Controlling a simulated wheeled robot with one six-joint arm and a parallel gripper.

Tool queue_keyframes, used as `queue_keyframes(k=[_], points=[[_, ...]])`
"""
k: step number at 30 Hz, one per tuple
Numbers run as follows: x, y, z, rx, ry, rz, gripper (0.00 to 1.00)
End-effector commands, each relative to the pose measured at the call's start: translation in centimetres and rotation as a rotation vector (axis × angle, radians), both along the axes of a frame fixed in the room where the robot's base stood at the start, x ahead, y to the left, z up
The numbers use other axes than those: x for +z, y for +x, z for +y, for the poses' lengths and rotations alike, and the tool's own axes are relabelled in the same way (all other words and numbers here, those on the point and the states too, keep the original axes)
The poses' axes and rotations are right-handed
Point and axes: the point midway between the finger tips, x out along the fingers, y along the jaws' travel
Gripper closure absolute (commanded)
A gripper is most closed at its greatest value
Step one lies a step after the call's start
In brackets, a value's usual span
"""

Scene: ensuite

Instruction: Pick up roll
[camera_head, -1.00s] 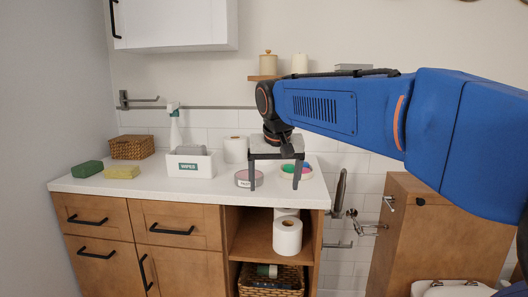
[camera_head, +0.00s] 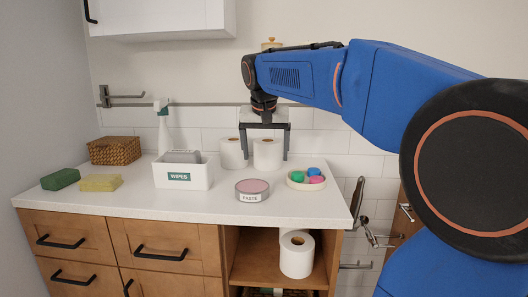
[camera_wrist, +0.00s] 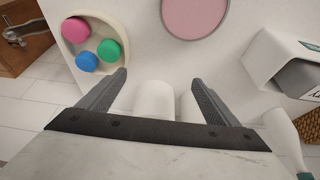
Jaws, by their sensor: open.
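Two white rolls stand upright side by side at the back of the counter: a left roll (camera_head: 232,154) and a right roll (camera_head: 267,155). A third roll (camera_head: 297,256) stands in the open shelf below. My gripper (camera_head: 265,156) is open and points down, its fingers spread across the right roll in the head view. In the wrist view, a roll (camera_wrist: 154,100) shows between the fingers of my gripper (camera_wrist: 160,77), with another roll partly hidden by the right finger. I cannot tell how far down the roll the fingertips reach.
A paste tin (camera_head: 252,191) and a dish of coloured pieces (camera_head: 306,180) stand in front of the rolls. A wipes box (camera_head: 183,172), spray bottle (camera_head: 163,128), wicker basket (camera_head: 115,151) and two sponges are to the left. The front middle of the counter is clear.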

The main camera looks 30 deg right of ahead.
Motion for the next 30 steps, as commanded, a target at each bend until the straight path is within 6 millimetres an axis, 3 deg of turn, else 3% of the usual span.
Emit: queue_keyframes(k=[5, 18, 30], points=[[0.0, 1.3, -0.9, -0.003, 0.001, -0.001, 0.16], [0.0, 7.3, -5.0, -0.002, 0.0, 0.0, 0.16], [0.0, 9.3, -6.3, -0.001, 0.001, -0.002, 0.16]])
